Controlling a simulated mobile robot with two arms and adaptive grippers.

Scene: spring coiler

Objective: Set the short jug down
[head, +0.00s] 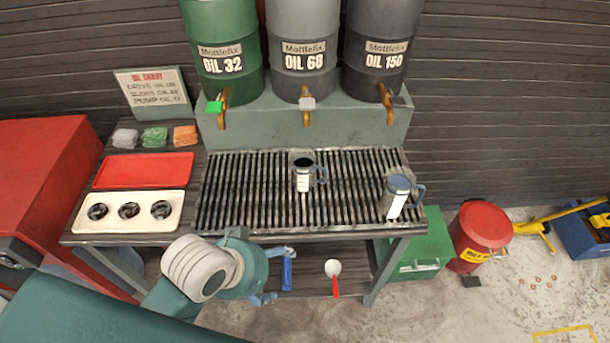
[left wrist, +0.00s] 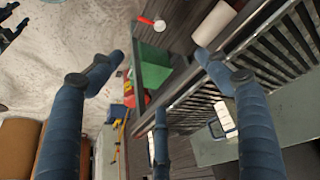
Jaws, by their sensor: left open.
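Two grey jugs with white labels and side handles stand upright on the slatted grate (head: 245,200). The left jug (head: 303,176), near the grate's middle, looks the shorter; the right jug (head: 396,196) stands near its right end. My left gripper (head: 279,276) is open and empty in front of the bench's front edge, below and apart from both jugs. In the left wrist view its fingers (left wrist: 160,88) are spread wide with nothing between them, and a white-labelled jug (left wrist: 222,118) shows partly behind the right finger. My right gripper is in neither view.
Oil drums (head: 304,40) with taps stand behind the grate. A red tray (head: 143,170) and a cream tray with three dark round holes (head: 128,212) lie left of it. A red-handled scoop (head: 333,272) is on the lower shelf. Much of the grate is clear.

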